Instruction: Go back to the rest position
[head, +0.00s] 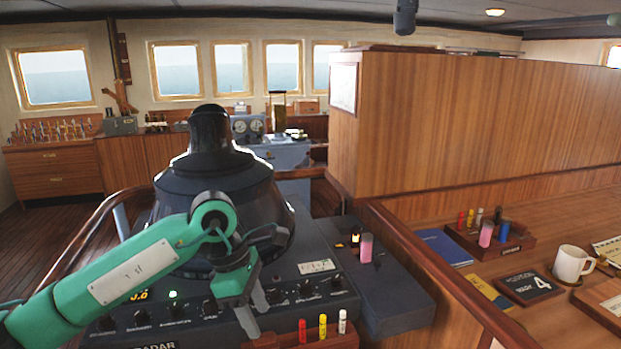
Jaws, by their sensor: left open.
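My left arm comes in from the left, green with a pale plate on it. Its gripper (255,312) is open and points down over the front of the radar console (210,320), with nothing seen between its fingers. How far the fingertips are above the panel is hard to tell. My right gripper is not in view.
A rack with red (302,330), yellow (322,326) and white (342,321) sticks stands just right of my left gripper. A pink cylinder (366,248) is on the console's right side. The right desk holds a marker tray (470,240), a white mug (570,263) and books. A wooden rail (440,268) divides console and desk.

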